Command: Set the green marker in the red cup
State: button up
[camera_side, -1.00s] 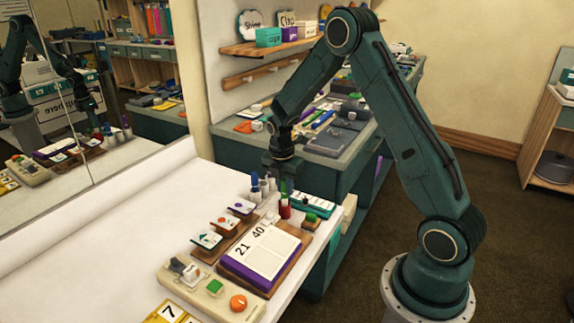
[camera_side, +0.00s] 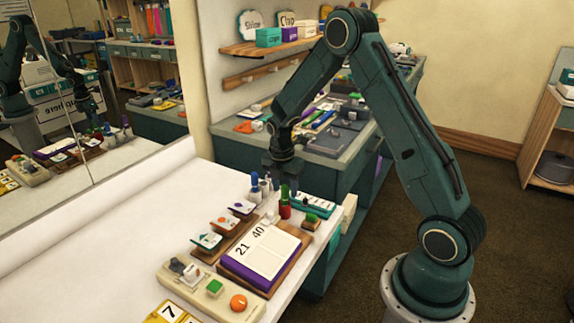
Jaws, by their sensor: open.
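The green marker (camera_side: 284,192) stands upright in the small red cup (camera_side: 285,211), near the far right edge of the white-covered table. Its lower end is hidden inside the cup. My gripper (camera_side: 283,173) points down just above the marker's top. It is open, with nothing seen between its fingers. The small view does not show clearly whether a fingertip still touches the marker.
Pale cups, one holding a blue marker (camera_side: 254,180), stand left of the red cup. A teal tray (camera_side: 318,204) is at right. A purple-edged calendar board (camera_side: 262,260) lies in front. The table's left side (camera_side: 110,245) is bare.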

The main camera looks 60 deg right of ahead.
jog(key=shift+r, duration=0.15)
notch_tip(320, 180, up, 13)
jog(key=a, duration=0.1)
jog(key=shift+a+r, duration=0.2)
jog(key=shift+a, duration=0.15)
dwell(0.6)
jog(key=s+a+r+m+t, duration=0.3)
jog(key=s+a+r+m, duration=0.6)
jog(key=s+a+r, duration=0.15)
jog(key=s+a+m+t, duration=0.1)
jog(key=s+a+m, duration=0.2)
jog(key=s, duration=0.4)
jog(key=s+a+m+t+y, duration=0.1)
jog(key=s+a+m, duration=0.1)
jog(key=s+m, duration=0.4)
jog(key=shift+s+a+r+t, duration=0.3)
jog(key=shift+s+a+r, duration=0.05)
jog(key=shift+a+r, duration=0.1)
